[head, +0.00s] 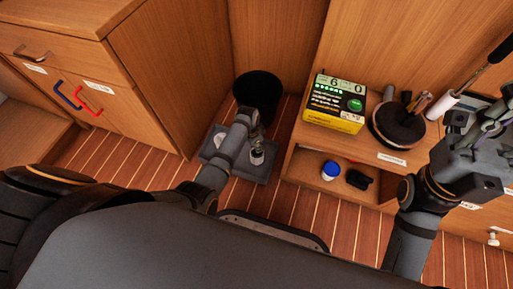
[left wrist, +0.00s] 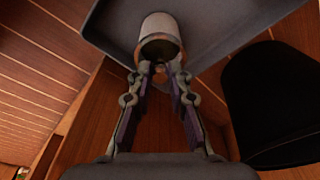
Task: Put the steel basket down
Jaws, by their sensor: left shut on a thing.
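The steel basket (head: 257,156) is a small pale metal cylinder below my left gripper (head: 256,139) in the head view. In the left wrist view the steel basket (left wrist: 160,32) is straight ahead of the fingertips, its near end dark with a brownish rim. My left gripper (left wrist: 160,72) is shut on it at that near end.
To the right, a cabinet carries a yellow-green box (head: 335,103) and a dark round holder (head: 398,128). A blue-capped jar (head: 330,170) stands on its lower shelf.

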